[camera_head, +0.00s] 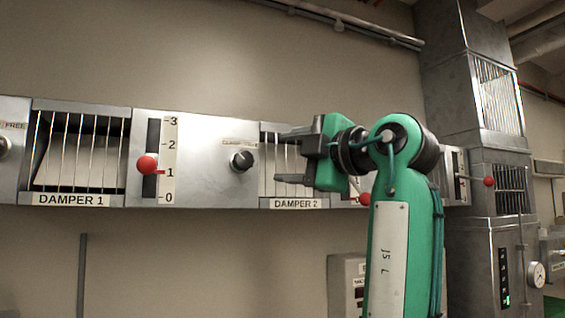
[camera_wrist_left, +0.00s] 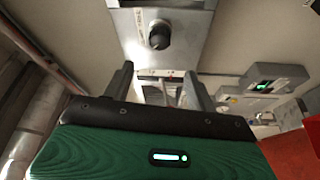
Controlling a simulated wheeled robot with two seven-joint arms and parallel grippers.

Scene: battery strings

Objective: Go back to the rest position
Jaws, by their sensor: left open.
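My left gripper (camera_head: 293,155) is open, with its two dark fingers apart and pointing left in the head view. It is in front of the DAMPER 2 grille (camera_head: 281,165) and hides part of it. In the left wrist view the open fingers (camera_wrist_left: 160,85) show nothing between them but background. A black knob (camera_head: 242,160) on the metal panel is left of the fingers; it also shows in the left wrist view (camera_wrist_left: 159,36). My right gripper is not in view.
The DAMPER 1 grille (camera_head: 80,150) is at left, beside a slider with a red ball handle (camera_head: 147,165) near 1. Another red handle (camera_head: 364,199) is partly hidden by my arm. A metal duct column (camera_head: 470,85) with a gauge (camera_head: 536,274) stands at right.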

